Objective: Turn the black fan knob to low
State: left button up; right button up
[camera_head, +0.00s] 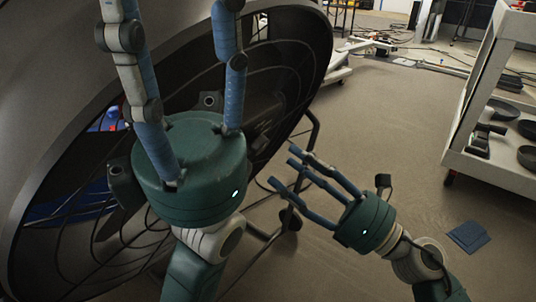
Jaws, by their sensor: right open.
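A large black drum fan (58,115) with a wire grille fills the left and middle of the view. I cannot make out the fan knob for certain; a small dark round-faced part (210,100) shows just behind my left gripper, but I cannot tell whether it belongs to the fan. My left gripper (172,35) is close to the camera in front of the fan, its fingers spread and pointing up, with nothing seen between them. It hides part of the grille. My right gripper (285,168) is open and empty, its fingers pointing left toward the fan's tubular stand (312,135).
A white shelf cart (492,168) with several black pans stands at the right. A blue flat square (468,236) lies on the floor below it. Cables and equipment lie at the back. The floor between fan and cart is clear.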

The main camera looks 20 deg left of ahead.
aim_at(264, 147)
jog(key=x, duration=0.6)
jog(key=shift+a+b, duration=0.2)
jog(key=shift+b, duration=0.15)
jog(key=shift+c, duration=0.2)
jog(key=shift+w, duration=0.1)
jog(key=c, duration=1.1)
